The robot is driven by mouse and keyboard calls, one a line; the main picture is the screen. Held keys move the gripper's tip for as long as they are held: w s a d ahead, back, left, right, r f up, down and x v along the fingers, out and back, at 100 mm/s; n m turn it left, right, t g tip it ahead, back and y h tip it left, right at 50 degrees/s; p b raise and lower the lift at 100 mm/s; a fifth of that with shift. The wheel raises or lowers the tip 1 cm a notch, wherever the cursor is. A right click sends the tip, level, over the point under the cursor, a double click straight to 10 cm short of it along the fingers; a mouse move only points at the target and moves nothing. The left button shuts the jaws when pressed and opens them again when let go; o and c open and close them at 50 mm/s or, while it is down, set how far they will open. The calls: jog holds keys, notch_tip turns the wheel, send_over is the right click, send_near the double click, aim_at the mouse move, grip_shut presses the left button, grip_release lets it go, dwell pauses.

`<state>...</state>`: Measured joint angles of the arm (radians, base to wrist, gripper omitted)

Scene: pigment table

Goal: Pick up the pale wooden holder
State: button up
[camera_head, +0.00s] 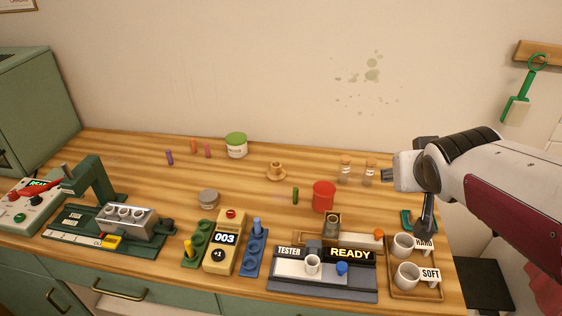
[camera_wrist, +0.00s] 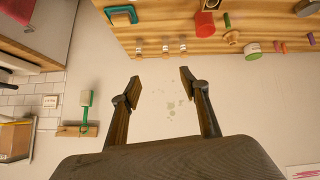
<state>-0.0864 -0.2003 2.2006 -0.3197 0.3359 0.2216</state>
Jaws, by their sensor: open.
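The pale wooden holder (camera_head: 276,173) looks like a small round piece with a wide dish-like base. It stands upright on the middle back of the wooden table, and it also shows near the top right of the wrist view (camera_wrist: 231,39). My gripper is open and empty in the wrist view (camera_wrist: 160,79), with its two dark fingers spread apart over the pale wall. In the head view my gripper is at the right, above the table's right end and well to the right of the holder. Nothing hides the holder in the head view.
A red cup (camera_head: 324,196) and a green stick (camera_head: 295,195) stand right of and in front of the holder. Small jars (camera_head: 345,172) stand between the holder and my gripper. A green-lidded tub (camera_head: 236,146) is behind left. The tester (camera_head: 322,283) sits at the front.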

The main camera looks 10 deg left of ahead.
jog(key=w+a+f+n+t+y, duration=0.1)
jog(key=w+a, duration=0.4)
jog(key=w, duration=0.5)
jog(key=w+a+f+n+y, duration=0.2)
jog(key=w+a+f, duration=0.4)
jog(key=a, duration=0.4)
jog(key=w+a+f+n+y, duration=0.3)
jog(key=w+a+f+y, duration=0.2)
jog(key=a, duration=0.5)
notch_tip(320, 180, down, 2)
jog(key=w, duration=0.2)
jog(key=shift+w+f+y, duration=0.15)
jog(key=shift+w+y, duration=0.15)
jog(key=shift+w, duration=0.05)
jog(key=shift+a+f, duration=0.1)
send_near(275, 164)
jog(key=shift+s+f, duration=0.1)
jog(key=shift+s, duration=0.3)
jog(key=shift+w+a+f, duration=0.2)
jog(key=shift+w+a, duration=0.1)
jog(key=shift+w, duration=0.25)
jog(key=shift+w+a, duration=0.1)
jog(key=shift+x, duration=2.8)
